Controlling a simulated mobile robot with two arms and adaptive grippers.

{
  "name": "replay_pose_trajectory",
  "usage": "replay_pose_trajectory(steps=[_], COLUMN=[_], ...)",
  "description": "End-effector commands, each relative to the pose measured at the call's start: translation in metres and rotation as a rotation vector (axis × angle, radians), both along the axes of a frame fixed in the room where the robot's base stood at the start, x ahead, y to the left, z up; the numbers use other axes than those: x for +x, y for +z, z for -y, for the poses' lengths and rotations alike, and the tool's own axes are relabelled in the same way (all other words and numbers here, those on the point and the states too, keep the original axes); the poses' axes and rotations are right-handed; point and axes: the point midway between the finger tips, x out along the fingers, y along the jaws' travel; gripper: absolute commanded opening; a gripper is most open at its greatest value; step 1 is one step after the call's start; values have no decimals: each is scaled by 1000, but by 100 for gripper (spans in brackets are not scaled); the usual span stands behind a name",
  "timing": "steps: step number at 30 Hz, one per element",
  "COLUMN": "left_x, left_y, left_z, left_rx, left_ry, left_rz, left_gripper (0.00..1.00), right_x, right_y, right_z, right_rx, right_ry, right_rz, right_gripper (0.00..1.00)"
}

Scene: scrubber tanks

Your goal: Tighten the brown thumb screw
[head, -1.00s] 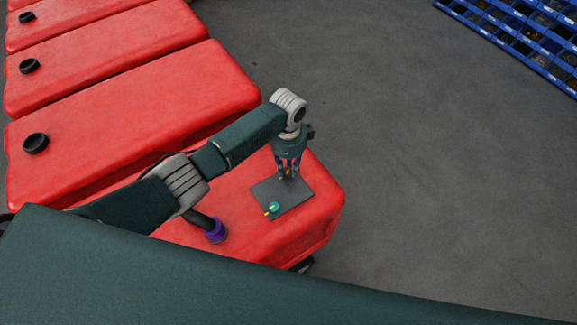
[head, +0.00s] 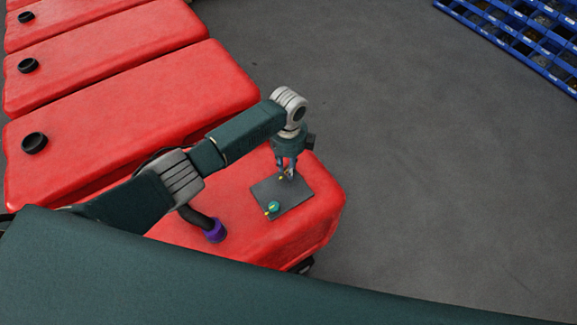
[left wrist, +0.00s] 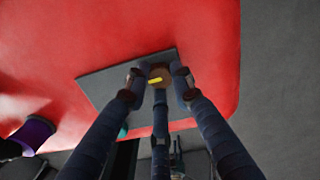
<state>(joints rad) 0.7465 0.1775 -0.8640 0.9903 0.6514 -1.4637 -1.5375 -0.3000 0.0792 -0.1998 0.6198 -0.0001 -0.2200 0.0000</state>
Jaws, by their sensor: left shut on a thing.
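The brown thumb screw (left wrist: 157,72) with a yellow bar on top stands on a dark grey plate (left wrist: 98,83), between my left gripper's fingertips. The plate (head: 297,196) lies on the nearest red tank. My left gripper (head: 286,175) points down over the plate's far part in the head view. In the left wrist view its three fingers (left wrist: 160,84) close in around the screw's head. In the head view the fingers largely hide the screw. My right gripper is in neither view.
A teal thumb screw (head: 273,206) with a yellow bar stands near the plate's near corner. A purple-collared black pipe (head: 215,232) rises from the tank's left part. More red tanks (head: 120,110) stand behind. A blue bin rack (head: 530,40) is far right; the floor between is clear.

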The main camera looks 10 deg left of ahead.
Motion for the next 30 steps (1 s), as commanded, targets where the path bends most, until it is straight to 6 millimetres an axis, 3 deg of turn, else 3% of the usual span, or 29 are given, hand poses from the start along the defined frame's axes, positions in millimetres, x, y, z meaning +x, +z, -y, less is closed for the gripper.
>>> replay_pose_trajectory(steps=[13,14,16,25,30], left_x=[7,7,7,3,4], left_y=[5,5,5,3,19], left_z=[-4,-4,-4,-2,-2], left_rx=[6,6,4,2,0], left_ry=[-6,-6,-5,-7,-6], left_rz=[14,14,14,7,9], left_gripper=[0,27,41,43,43], right_x=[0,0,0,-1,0], right_y=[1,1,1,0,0], right_z=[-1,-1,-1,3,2], right_rx=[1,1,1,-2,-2], right_ry=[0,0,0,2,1], right_rz=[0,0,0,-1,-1], right_gripper=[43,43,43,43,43])
